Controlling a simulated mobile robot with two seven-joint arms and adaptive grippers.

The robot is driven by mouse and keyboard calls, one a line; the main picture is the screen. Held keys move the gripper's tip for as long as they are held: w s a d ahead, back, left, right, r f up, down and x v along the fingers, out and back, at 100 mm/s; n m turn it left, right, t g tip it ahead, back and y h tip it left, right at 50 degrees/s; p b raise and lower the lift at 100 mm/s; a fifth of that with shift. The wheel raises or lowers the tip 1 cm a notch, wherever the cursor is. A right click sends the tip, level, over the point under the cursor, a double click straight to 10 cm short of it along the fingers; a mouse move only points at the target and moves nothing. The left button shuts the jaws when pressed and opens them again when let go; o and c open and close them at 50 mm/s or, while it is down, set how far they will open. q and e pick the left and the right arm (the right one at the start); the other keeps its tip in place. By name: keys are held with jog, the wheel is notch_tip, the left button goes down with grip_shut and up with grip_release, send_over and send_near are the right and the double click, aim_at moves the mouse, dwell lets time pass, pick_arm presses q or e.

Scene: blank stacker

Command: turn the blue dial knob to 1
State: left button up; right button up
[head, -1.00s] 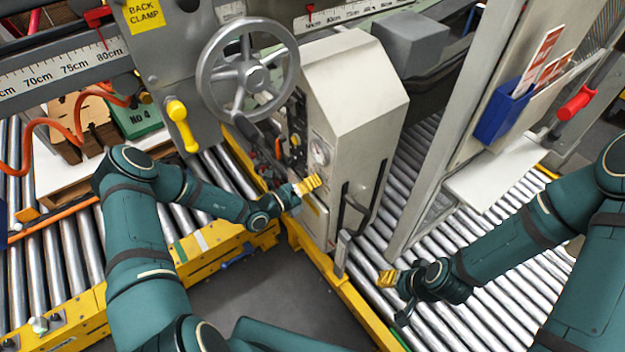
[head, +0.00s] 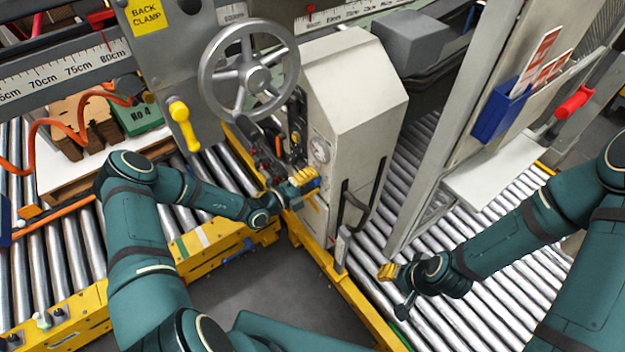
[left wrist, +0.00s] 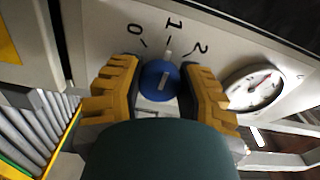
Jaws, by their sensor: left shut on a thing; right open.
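The blue dial knob (left wrist: 160,80) is on the pale panel in the left wrist view, under the printed marks 0, 1 and 2. Its white line points up, close to the 1 mark. My left gripper (left wrist: 156,88) has its yellow fingers on both sides of the knob and is shut on it. In the head view my left gripper (head: 304,178) is at the front face of the grey machine cabinet (head: 350,90), largely covering the knob. My right gripper (head: 388,272) is open and empty over the rollers at the right.
A round gauge (left wrist: 256,86) sits just right of the knob. A large handwheel (head: 250,72) and a yellow-handled lever (head: 183,125) are up and left of my left gripper. A black handle (head: 354,205) is on the cabinet's side. Roller conveyors lie on both sides.

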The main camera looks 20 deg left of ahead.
dwell(0.4)
pick_arm(q)
jog(key=o, duration=1.2)
jog(key=shift+w, duration=0.1)
jog(key=v, duration=1.2)
